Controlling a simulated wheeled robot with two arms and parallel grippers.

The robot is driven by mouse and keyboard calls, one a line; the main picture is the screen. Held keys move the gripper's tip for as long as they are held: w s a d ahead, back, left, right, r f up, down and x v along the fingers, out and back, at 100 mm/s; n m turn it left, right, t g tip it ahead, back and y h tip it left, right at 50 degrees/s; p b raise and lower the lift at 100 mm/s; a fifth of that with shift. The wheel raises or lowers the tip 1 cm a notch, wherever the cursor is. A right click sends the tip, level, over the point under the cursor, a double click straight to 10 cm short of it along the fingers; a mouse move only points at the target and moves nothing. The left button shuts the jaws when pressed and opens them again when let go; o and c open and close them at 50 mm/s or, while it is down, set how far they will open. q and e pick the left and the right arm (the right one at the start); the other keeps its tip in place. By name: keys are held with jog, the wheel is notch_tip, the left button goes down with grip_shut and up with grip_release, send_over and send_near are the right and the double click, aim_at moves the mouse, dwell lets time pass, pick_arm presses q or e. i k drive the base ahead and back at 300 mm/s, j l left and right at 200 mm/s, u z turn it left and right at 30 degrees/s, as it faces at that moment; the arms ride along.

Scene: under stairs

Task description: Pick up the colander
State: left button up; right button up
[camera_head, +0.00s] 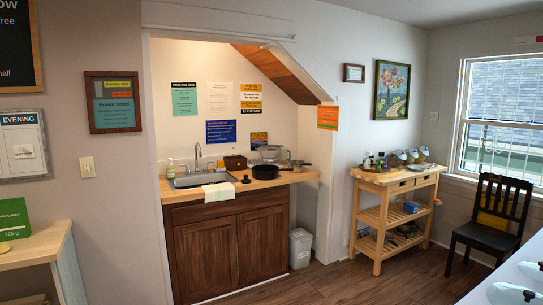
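I cannot pick out a colander for sure. A greyish, rounded bowl-like thing (270,153) stands at the back of the wooden counter (190,198), behind a black pan (266,172). It is too small to tell whether it has holes, and the pan partly hides its lower part. A small pot with a handle (298,164) sits to its right. Neither of my grippers can be made out in this view.
The counter holds a sink (203,179) with a towel (219,192) over its front edge. A sloped stair underside (285,75) hangs above. A wooden cart (390,205), a black chair (489,222) and a white bin (300,248) stand to the right. The floor ahead is clear.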

aim_at(270, 153)
jog(key=z, duration=0.35)
jog(key=i+l, duration=0.1)
jog(key=i, duration=0.6)
jog(key=i+l, duration=0.1)
jog(key=i, duration=0.6)
jog(key=i+j+u, duration=0.1)
jog(key=i, duration=1.5)
jog(key=i+l+z, duration=0.2)
jog(key=i+z, duration=0.75)
jog(key=i, duration=0.15)
jog(key=i+j+z, duration=0.25)
jog(key=i+z, duration=0.25)
jog(key=i+l, duration=0.1)
jog(key=i, duration=0.35)
jog(key=i+l+u, duration=0.1)
jog(key=i, duration=0.35)
jog(key=i+l, duration=0.15)
jog(key=i, duration=0.3)
jog(key=i+l, duration=0.15)
jog(key=i, duration=0.3)
jog(key=u, duration=2.85)
